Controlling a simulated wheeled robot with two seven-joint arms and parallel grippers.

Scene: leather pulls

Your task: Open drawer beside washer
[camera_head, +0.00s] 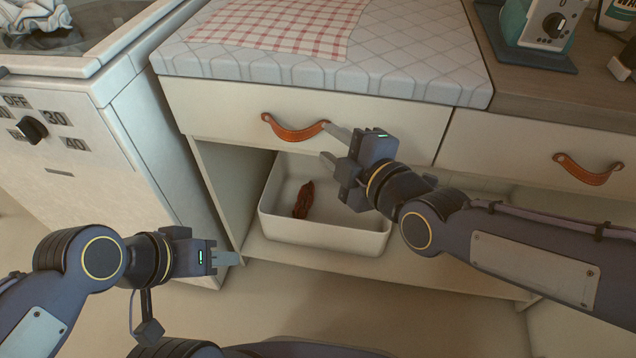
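The drawer beside the washer (390,130) has a cream front and looks closed under the padded top. Its brown leather pull (290,133) arches out from the front left of centre. My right gripper (328,143) is open and empty, pointing left. Its upper fingertip is at the right end of the pull in the picture; I cannot tell whether they touch. Its lower finger is below the pull, in front of the open shelf. My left gripper (234,258) is low at the left, away from the pull, its fingers overlapping edge-on. The washer (85,165) stands left of the drawer.
A white bin (325,232) with a reddish-brown item (304,200) sits on the shelf below. A second drawer (510,145) with a leather pull (588,170) is at the right. A checked cloth (275,25) lies on the padded top. Open floor lies in front.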

